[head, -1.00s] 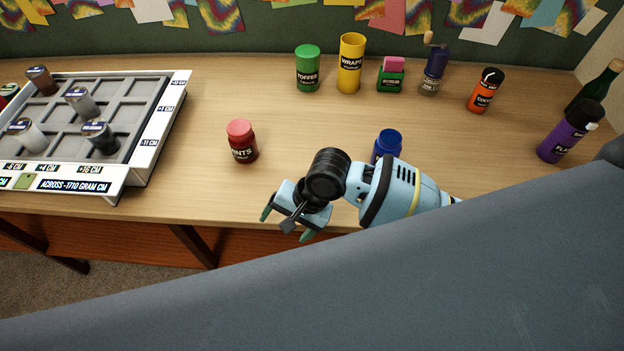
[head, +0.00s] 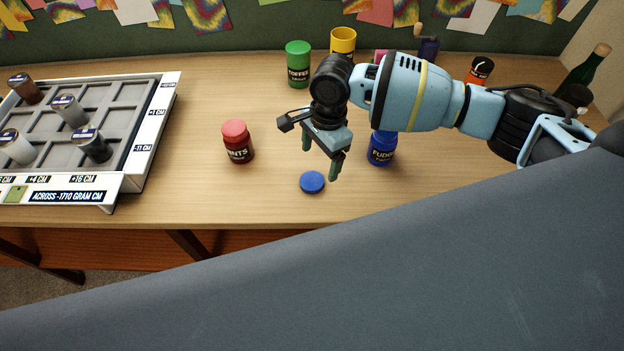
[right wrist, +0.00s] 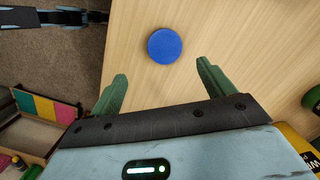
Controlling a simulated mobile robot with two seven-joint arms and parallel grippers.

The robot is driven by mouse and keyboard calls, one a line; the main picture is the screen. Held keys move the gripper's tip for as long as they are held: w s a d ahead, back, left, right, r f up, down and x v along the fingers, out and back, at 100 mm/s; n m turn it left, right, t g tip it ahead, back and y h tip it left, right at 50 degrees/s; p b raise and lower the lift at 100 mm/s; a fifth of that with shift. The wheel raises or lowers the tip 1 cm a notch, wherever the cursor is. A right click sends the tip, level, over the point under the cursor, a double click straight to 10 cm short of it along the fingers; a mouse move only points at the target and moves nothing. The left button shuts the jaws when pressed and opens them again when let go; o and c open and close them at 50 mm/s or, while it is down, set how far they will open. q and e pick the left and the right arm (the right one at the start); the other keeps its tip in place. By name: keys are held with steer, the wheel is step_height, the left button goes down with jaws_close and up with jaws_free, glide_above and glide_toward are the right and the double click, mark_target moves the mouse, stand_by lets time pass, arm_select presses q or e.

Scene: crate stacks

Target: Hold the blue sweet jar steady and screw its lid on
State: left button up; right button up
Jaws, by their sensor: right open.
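The blue jar (head: 382,152), labelled FUDGE, stands upright on the table, its top hidden behind my right arm in the head view. A round blue lid (head: 312,182) lies flat on the table near the front edge, to the jar's left and apart from it. My right gripper (head: 321,157) is open and empty above the table, just behind the lid in the head view. In the right wrist view the lid (right wrist: 164,46) shows beyond the two green fingertips (right wrist: 161,76), in line with the gap between them. My left gripper is not in view.
A red MINTS jar (head: 236,144) stands left of the lid. A grey compartment tray (head: 115,125) with several weights is at the left. Green (head: 298,68), yellow (head: 343,40) and orange (head: 480,70) containers and a bottle (head: 585,72) stand at the back. The table's front edge is close to the lid.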

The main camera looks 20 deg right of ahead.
mark_target(312, 181)
steer(key=shift+a+f, duration=0.2)
steer(key=shift+f, duration=1.15)
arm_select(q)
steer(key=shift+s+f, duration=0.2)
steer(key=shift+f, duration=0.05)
arm_select(e)
steer(key=shift+f, duration=0.1)
steer(key=f, duration=0.2)
steer(key=a+f+b, duration=0.1)
steer(key=f, duration=0.2)
steer(key=shift+w, duration=0.2)
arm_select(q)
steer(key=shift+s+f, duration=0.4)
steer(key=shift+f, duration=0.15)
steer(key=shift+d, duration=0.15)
arm_select(e)
steer(key=shift+r, duration=0.1)
steer(key=shift+c, duration=0.3)
steer(key=c, duration=1)
